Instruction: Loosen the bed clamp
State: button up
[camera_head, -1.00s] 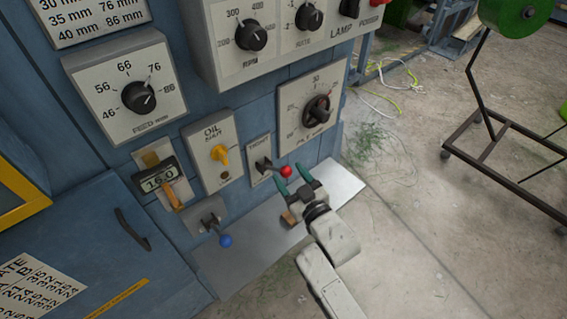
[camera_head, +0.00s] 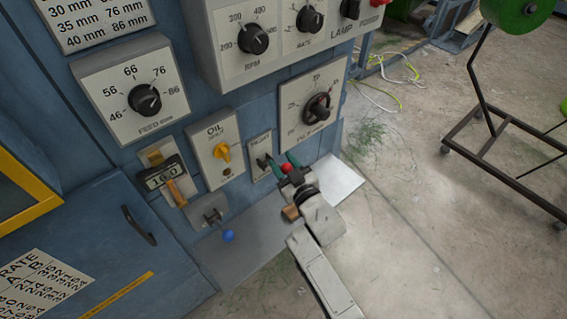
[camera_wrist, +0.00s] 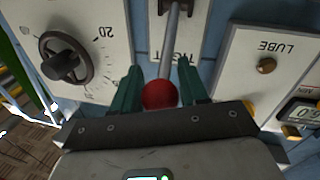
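A lever with a red ball knob (camera_head: 287,168) stands out from a narrow pale plate (camera_head: 260,151) on the blue machine front. In the wrist view the red knob (camera_wrist: 160,95) sits at the end of a grey rod (camera_wrist: 171,40), and the plate behind reads TIGHT upside down. My gripper (camera_head: 279,163) is at this lever with its green fingers apart, one on each side of the knob. In the wrist view my gripper (camera_wrist: 161,88) shows the knob between the fingers; I cannot tell whether either finger touches it.
A dial (camera_head: 318,106) sits to the upper right. A grey ledge (camera_head: 342,183) runs below.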

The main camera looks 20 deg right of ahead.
grip_shut()
jog(key=shift+f+b, duration=0.2)
jog(key=shift+b, duration=0.3)
